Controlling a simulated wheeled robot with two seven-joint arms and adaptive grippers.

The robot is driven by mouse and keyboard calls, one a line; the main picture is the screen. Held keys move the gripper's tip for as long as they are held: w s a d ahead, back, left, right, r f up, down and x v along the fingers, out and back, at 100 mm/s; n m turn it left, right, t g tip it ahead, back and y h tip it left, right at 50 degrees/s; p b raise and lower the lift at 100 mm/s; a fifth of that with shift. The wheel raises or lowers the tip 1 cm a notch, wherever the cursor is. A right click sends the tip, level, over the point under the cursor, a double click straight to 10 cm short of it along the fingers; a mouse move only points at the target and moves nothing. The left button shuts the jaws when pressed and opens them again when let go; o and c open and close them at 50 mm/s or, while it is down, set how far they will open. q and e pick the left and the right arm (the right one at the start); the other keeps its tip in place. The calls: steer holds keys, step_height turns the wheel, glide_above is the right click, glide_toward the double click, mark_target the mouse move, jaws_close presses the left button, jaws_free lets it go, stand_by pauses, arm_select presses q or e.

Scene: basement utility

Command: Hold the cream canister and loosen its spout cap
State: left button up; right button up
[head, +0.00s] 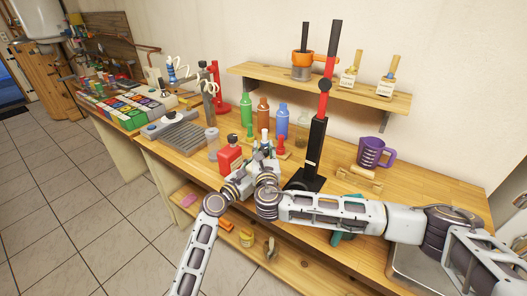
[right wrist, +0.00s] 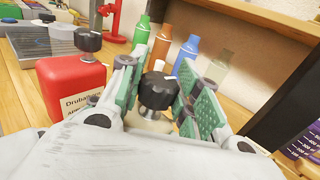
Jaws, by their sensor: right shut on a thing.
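The cream canister (right wrist: 150,123) shows only as a small pale strip below its black spout cap (right wrist: 157,91) in the right wrist view. In the head view the grippers largely hide it. My right gripper (head: 266,158) is shut on the canister, its green-padded fingers on either side and the cap standing up between them. My left gripper (head: 246,181) is low beside it, to the left in the head view. Its fingers are too small and covered to tell whether they are open.
A red canister (head: 230,159) with a similar black cap stands close on the left. Several coloured bottles (head: 281,121) stand behind. A black and red upright tool (head: 315,150) stands close on the right, with a purple jug (head: 374,154) beyond. A shelf (head: 375,97) hangs above.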

steer(key=shift+w+d+n+y, duration=0.1)
steer(key=shift+n+y, duration=0.8)
steer(key=shift+y, duration=0.5)
steer(key=shift+n+g+y, duration=1.1)
steer(key=shift+n+y, duration=0.6)
steer(key=shift+y, duration=0.8)
steer(key=shift+n+g+y, duration=0.5)
steer(key=shift+n+y, duration=0.2)
steer(key=shift+y, duration=0.3)
steer(key=shift+r+n+g+y, duration=0.1)
steer(key=shift+n+g+y, duration=1.1)
steer(key=shift+g+y, duration=0.25)
steer(key=o, duration=1.1)
steer(key=shift+c, duration=0.2)
steer(key=shift+v, duration=0.8)
steer(key=v, duration=1)
steer(key=shift+s, duration=0.3)
